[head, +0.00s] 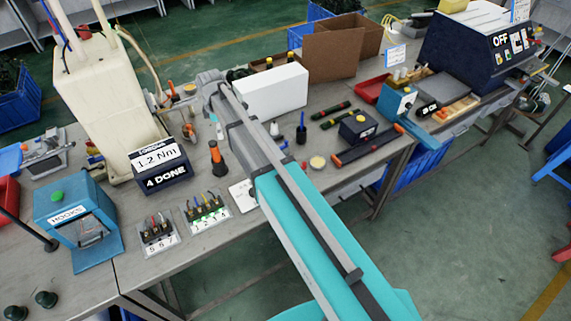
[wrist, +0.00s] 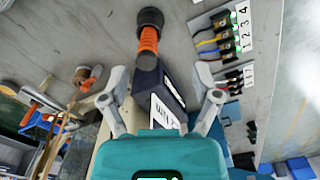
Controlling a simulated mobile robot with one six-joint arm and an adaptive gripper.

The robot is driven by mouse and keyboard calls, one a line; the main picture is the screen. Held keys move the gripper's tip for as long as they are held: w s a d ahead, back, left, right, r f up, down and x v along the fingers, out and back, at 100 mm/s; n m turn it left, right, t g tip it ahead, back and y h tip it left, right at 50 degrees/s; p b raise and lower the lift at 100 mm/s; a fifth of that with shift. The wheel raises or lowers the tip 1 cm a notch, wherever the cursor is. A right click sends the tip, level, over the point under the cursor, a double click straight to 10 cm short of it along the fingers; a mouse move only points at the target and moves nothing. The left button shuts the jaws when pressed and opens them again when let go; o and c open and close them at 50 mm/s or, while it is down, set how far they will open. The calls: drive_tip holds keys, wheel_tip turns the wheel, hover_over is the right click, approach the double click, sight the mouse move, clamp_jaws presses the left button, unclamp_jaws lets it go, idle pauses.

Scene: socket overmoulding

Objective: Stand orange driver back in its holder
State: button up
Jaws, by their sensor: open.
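The orange driver (head: 216,152) is upright on the grey bench, right of the torque box, with a wider black part at its base. I cannot tell whether that black part is its holder. In the wrist view the driver (wrist: 149,40) shows as a ribbed orange body with black ends, beyond my finger tips and left of the connector rows. My gripper (wrist: 164,87) is open with nothing between its fingers.
The dark torque box (head: 165,181) reading "1.2 Nm" and "4 DONE" is left of the driver. Connector blocks (head: 205,210) are in front. A cream machine (head: 103,100) rises at left. A white box (head: 273,91) is beside my arm. Small orange-handled items (head: 173,92) lie behind.

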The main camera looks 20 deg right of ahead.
drive_tip(key=s+d+m, duration=1.6)
drive_tip(key=s+d, duration=0.2)
drive_tip(key=s, duration=0.4)
drive_tip(key=shift+s+d, duration=0.15)
drive_tip(key=shift+s, duration=0.2)
